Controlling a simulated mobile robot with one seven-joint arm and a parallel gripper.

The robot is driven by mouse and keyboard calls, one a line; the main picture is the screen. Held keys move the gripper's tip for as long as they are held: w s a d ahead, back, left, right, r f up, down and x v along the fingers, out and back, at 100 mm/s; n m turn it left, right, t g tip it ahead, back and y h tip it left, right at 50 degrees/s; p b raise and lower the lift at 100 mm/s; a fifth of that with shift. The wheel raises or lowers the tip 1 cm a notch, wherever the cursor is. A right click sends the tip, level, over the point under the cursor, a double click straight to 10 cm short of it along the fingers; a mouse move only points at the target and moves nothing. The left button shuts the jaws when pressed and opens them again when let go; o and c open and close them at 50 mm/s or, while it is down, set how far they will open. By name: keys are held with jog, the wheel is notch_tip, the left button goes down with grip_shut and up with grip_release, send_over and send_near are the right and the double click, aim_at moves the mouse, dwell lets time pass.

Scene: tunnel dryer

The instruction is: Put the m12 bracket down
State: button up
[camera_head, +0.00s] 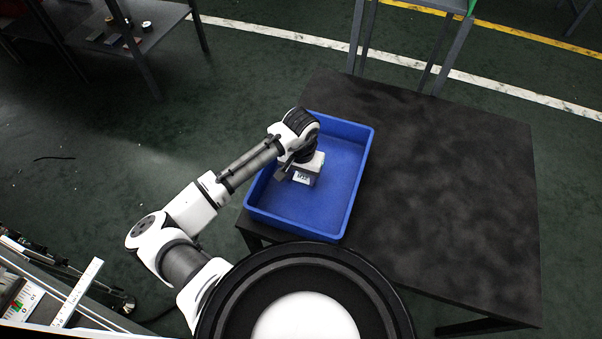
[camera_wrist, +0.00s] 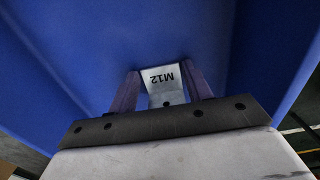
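The M12 bracket (camera_wrist: 163,84) is a grey metal piece with a white M12 label, seen between the two fingers in the wrist view. My gripper (camera_wrist: 163,88) is shut on it, with a finger against each side. In the head view the bracket's label (camera_head: 301,177) shows just below my gripper (camera_head: 298,172). Both are over the inside of the blue tray (camera_head: 345,130), near its middle left. I cannot tell whether the bracket touches the tray floor. The rest of the bracket is hidden by my gripper.
The blue tray stands on the left end of a dark table (camera_head: 450,200); its walls surround my gripper. No other objects show in the tray. The table to the right is bare. A shelf (camera_head: 130,25) with small parts stands at the upper left.

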jog(key=o, duration=0.3)
jog(key=shift+r, duration=0.15)
notch_tip(320, 180, up, 12)
jog(key=shift+r, duration=0.1)
dwell(0.3)
